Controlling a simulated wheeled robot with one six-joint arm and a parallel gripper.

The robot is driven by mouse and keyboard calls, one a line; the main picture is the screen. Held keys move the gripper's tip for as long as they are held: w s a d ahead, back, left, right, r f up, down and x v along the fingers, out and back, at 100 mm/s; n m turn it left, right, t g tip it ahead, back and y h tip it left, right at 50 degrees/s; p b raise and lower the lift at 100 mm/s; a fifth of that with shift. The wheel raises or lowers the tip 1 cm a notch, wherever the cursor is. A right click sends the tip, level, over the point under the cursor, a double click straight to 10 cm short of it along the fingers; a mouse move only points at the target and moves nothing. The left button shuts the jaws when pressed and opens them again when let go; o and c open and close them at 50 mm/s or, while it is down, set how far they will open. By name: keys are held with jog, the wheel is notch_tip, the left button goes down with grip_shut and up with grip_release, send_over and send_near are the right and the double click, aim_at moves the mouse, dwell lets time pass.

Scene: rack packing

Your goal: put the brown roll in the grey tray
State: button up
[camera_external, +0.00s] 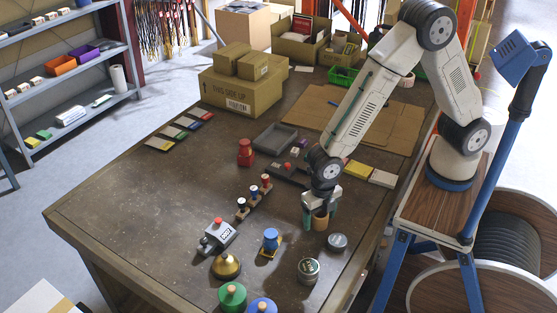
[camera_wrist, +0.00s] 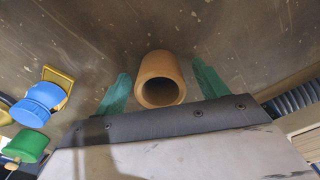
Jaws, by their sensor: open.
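The brown roll (camera_external: 320,220) stands on the table near its right side. In the wrist view the roll (camera_wrist: 160,80) shows as a hollow tube between the two green fingers. My gripper (camera_external: 320,218) is open around the roll, with one finger on each side. In the wrist view my gripper (camera_wrist: 160,88) shows a gap between each finger and the roll. The grey tray (camera_external: 275,138) lies on the table farther back and to the left, and it looks empty. The tray is not in the wrist view.
A dark rack (camera_external: 290,171) lies between the tray and my gripper. A round tin (camera_external: 337,243), a blue-topped object (camera_external: 271,240) and a brass bell (camera_external: 226,265) stand near the roll. Cardboard boxes (camera_external: 243,90) sit at the back.

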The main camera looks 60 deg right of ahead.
jog(key=c, duration=1.1)
jog(key=shift+c, duration=0.2)
